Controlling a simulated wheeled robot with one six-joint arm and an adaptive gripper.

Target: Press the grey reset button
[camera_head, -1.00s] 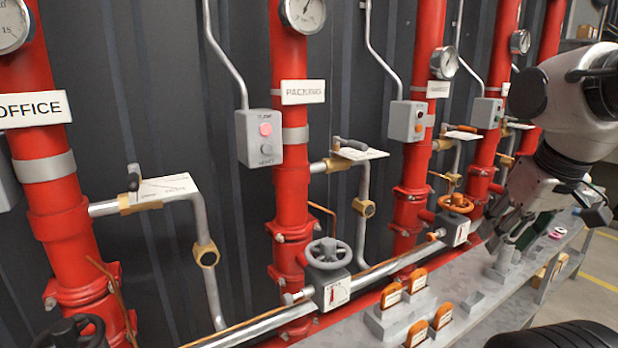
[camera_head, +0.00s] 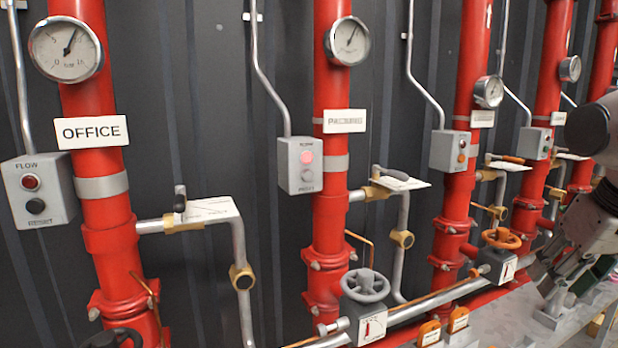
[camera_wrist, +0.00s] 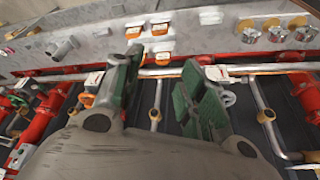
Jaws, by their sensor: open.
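A grey control box (camera_head: 305,165) is on the red PACKING pipe in the head view. It has a lit pink-red lamp (camera_head: 307,156) and a grey button (camera_head: 306,175) below it. The OFFICE box (camera_head: 40,190) at the far left has a dark red lamp and a dark button (camera_head: 35,206). Another box (camera_head: 450,151) further right has an orange button. My gripper (camera_head: 560,280) is low at the right of the head view, far from the PACKING box. In the wrist view my gripper (camera_wrist: 162,80) is open, with nothing between its green-padded fingers.
Red vertical pipes carry gauges, valve levers (camera_head: 393,178) and brass fittings. A grey handwheel (camera_head: 365,285) and an orange handwheel (camera_head: 502,238) stick out below. A grey bench (camera_head: 480,330) with orange tags lies at lower right.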

